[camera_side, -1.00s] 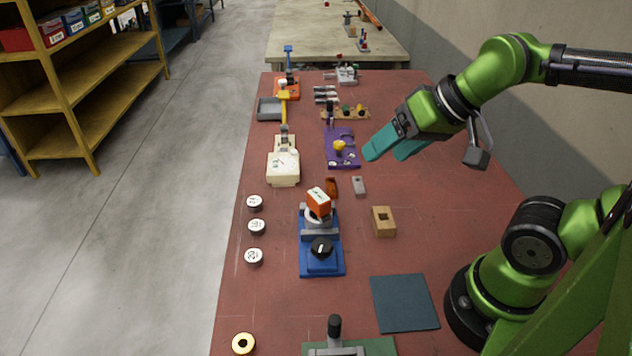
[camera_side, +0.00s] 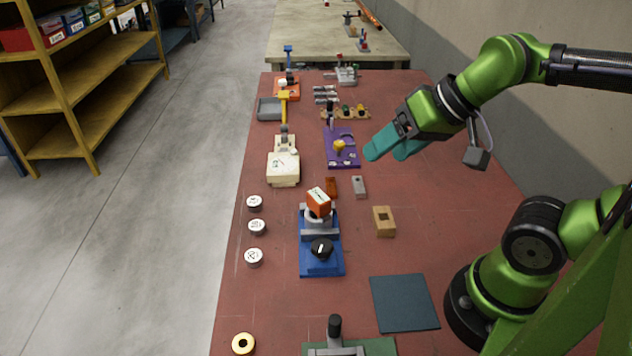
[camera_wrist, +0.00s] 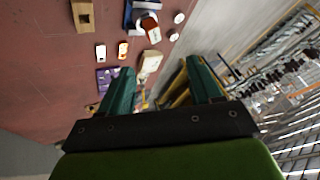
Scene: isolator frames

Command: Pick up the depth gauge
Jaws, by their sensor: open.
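My gripper (camera_side: 386,154) has two teal fingers, spread apart with nothing between them. It hangs above the right side of the red table, to the right of a purple fixture (camera_side: 341,150) with a yellow knob. In the wrist view the open fingers (camera_wrist: 160,70) show too. I cannot tell for sure which thing is the depth gauge. A cream device (camera_side: 283,168) with a printed face lies left of the purple fixture. A small grey block (camera_side: 358,186) and a small orange-brown piece (camera_side: 331,187) lie nearer the camera. None of them touches my gripper.
A blue fixture (camera_side: 321,262) carries an orange block (camera_side: 319,202). A wooden block with a square hole (camera_side: 384,221) stands to its right. Labelled discs (camera_side: 257,227) line the left edge. A dark mat (camera_side: 404,303) lies at front right. A tan rack (camera_side: 345,113) stands farther back.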

